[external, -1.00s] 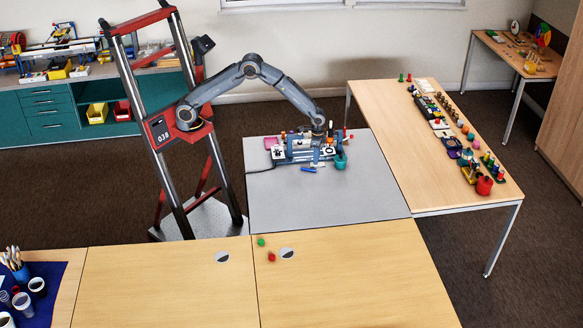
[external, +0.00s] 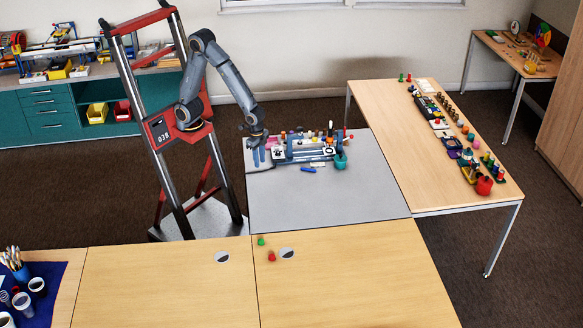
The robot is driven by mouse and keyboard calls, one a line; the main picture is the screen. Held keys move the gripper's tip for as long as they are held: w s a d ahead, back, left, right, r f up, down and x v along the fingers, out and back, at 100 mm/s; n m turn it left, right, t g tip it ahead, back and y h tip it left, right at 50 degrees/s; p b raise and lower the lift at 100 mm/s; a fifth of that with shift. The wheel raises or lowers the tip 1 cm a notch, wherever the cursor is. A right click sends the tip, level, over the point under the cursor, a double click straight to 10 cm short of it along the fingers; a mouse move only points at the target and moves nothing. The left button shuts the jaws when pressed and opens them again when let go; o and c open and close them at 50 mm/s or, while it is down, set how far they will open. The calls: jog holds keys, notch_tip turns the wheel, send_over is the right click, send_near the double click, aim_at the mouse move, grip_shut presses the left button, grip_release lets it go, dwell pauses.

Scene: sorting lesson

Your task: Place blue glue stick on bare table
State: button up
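A small blue stick (external: 309,170), likely the blue glue stick, lies on the bare grey tabletop (external: 330,198) just in front of a blue-grey rack of small items (external: 303,152). It is too small to identify surely. My gripper (external: 258,157) points down over the left part of the grey table, left of the rack and well apart from the blue stick. Whether its fingers are open or shut, or hold anything, is too small to tell.
A teal cup (external: 341,160) stands at the rack's right end. The front half of the grey table is clear. A green piece (external: 261,242) and a red piece (external: 271,257) lie on the wooden table in front. A long table (external: 430,180) with several toys is at right.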

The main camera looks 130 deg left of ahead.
jog(key=shift+o, duration=0.5)
jog(key=s+d+m, duration=0.1)
jog(key=s+d, duration=0.5)
jog(key=s, duration=0.3)
jog(key=shift+s, duration=0.4)
